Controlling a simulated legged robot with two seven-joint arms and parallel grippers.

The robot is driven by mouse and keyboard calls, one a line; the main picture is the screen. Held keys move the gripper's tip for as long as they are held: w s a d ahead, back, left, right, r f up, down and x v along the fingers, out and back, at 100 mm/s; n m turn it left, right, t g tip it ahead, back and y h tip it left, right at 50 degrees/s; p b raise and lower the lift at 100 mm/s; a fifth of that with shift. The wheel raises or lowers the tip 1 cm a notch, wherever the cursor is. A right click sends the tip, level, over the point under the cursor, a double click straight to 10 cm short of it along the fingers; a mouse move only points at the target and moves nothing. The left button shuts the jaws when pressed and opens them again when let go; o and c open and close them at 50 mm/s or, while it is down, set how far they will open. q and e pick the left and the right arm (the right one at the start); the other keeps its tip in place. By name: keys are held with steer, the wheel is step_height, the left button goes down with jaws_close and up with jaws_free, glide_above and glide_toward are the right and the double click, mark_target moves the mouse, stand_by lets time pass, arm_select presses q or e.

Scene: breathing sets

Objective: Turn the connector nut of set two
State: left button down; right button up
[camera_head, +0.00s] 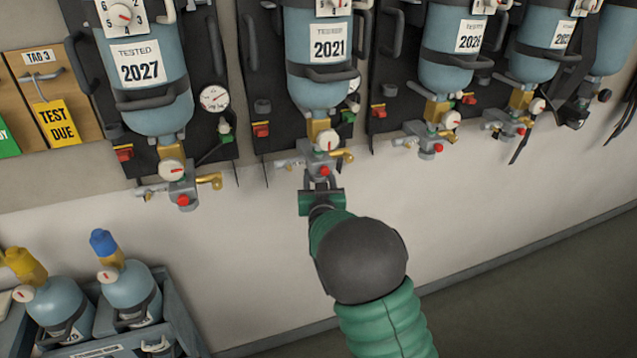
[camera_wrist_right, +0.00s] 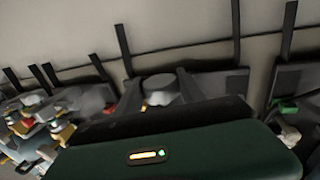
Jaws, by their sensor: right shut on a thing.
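Set two is the second set from the left in the head view, a blue cylinder (camera_head: 322,77) labelled 2021 hanging upright on a black backplate. Below it is its grey valve block (camera_head: 322,163) with a round gauge, a red button and a brass outlet pointing right. My right gripper (camera_head: 321,181) reaches up from below and is shut at the underside of this block. In the right wrist view a round grey connector nut (camera_wrist_right: 160,88) sits between my two fingers (camera_wrist_right: 160,92). In the head view the fingers mostly hide the nut. My left gripper is in neither view.
Neighbouring sets hang close on both sides, with the 2027 cylinder (camera_head: 145,80) at left and the 2026 cylinder (camera_head: 455,55) at right. A blue-grey crate (camera_head: 185,318) with spare cylinders stands at lower left. The wall below the sets is clear.

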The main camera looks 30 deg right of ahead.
steer(key=o, duration=1.4)
steer(key=shift+c, duration=0.2)
steer(key=b+v, duration=0.1)
steer(key=v, duration=1.5)
steer(key=shift+s+a+b, duration=0.3)
steer(key=shift+b, duration=0.1)
